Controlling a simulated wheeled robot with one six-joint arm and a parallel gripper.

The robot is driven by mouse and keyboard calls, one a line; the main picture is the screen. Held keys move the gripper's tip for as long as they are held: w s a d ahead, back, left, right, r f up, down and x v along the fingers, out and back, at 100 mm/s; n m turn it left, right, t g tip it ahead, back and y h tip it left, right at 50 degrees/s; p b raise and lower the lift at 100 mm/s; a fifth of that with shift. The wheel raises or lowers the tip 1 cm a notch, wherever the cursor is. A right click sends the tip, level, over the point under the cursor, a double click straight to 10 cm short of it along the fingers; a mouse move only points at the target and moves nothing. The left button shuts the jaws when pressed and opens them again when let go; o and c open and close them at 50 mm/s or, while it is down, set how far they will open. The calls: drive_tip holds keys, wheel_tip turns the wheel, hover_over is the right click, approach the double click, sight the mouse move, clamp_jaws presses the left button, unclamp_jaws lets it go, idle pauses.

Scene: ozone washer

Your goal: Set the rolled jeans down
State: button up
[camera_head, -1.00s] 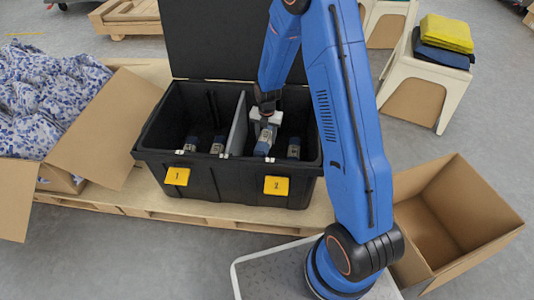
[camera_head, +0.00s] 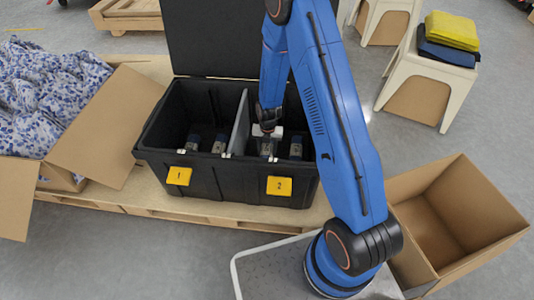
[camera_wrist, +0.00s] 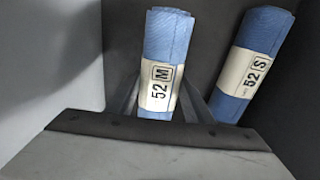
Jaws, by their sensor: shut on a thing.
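My gripper (camera_wrist: 167,105) is shut on a rolled pair of light blue jeans (camera_wrist: 168,35) with a cream band reading 52 M, as the wrist view shows. In the head view my gripper (camera_head: 267,132) is low inside the right compartment of a black box (camera_head: 227,193), the one with the yellow tag 2 (camera_head: 279,186). The held roll (camera_head: 266,148) stands upright there. Whether its bottom touches the floor is hidden. A second roll, banded 52 S (camera_wrist: 252,70), stands to its right, apart from it; it also shows in the head view (camera_head: 296,149).
A grey divider (camera_head: 239,123) splits the box. Two rolls (camera_head: 206,145) stand in the left compartment, tag 1 (camera_head: 178,176). The raised lid (camera_head: 218,40) is behind. An open empty carton (camera_head: 440,215) is at right; a carton of patterned cloth (camera_head: 45,100) is at left.

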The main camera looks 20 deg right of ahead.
drive_tip(key=shift+f, duration=1.1)
drive_tip(key=o, duration=1.3)
